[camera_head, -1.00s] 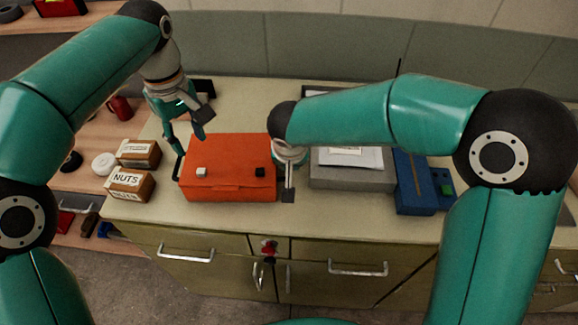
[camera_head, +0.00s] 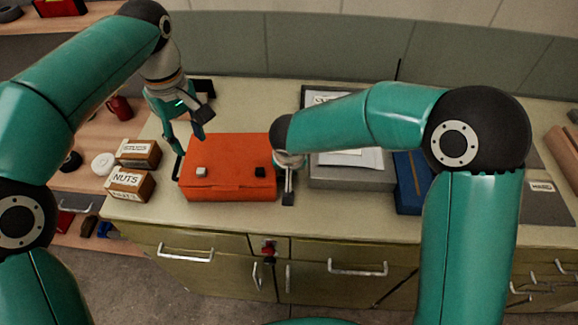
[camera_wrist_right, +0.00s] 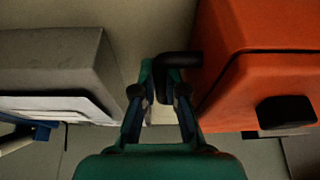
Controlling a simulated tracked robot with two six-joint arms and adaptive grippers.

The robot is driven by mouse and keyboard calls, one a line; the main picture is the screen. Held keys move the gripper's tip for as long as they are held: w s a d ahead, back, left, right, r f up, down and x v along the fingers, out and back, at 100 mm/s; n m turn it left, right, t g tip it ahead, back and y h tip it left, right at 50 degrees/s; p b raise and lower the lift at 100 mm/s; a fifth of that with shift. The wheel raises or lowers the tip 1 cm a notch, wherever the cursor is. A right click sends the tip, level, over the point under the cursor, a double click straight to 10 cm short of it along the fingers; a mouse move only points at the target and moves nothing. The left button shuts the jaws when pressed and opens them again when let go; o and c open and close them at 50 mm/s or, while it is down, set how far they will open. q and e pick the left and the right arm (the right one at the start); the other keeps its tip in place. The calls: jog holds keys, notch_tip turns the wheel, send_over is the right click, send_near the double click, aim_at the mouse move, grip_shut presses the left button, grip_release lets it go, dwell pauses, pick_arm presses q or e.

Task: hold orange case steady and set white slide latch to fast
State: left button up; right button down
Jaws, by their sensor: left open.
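The orange case (camera_head: 228,188) sits closed on the bench. A small white latch (camera_head: 202,171) is at the left of its top and a small black one (camera_head: 260,171) at the right. Latch markings are too small to read. My left gripper (camera_head: 188,143) is open, just above and behind the case's left rear corner. My right gripper (camera_head: 288,192) points down beside the case's right end. In the right wrist view, its fingers (camera_wrist_right: 162,100) stand apart near a black handle (camera_wrist_right: 178,62) on the case's side; I cannot tell whether they grip it.
Two boxes, one labelled NUTS (camera_head: 130,183), stand left of the case. A grey box (camera_head: 350,177) with papers and a blue box (camera_head: 412,185) stand to the right. Bench surface is clear in front. Drawers with handles (camera_head: 185,256) are below the bench edge.

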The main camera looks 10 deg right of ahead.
pick_arm(q)
grip_shut()
jog(key=d+m+y, duration=0.2)
jog(key=d+m, duration=0.1)
jog(key=m, duration=1.1)
jog(key=s+d+m+t+y, duration=0.1)
jog(key=d+m+y, duration=0.1)
jog(key=m, duration=1.1)
jog(key=shift+s+d+m, duration=0.2)
jog(key=shift+d+m, duration=0.2)
jog(key=shift+d, duration=0.5)
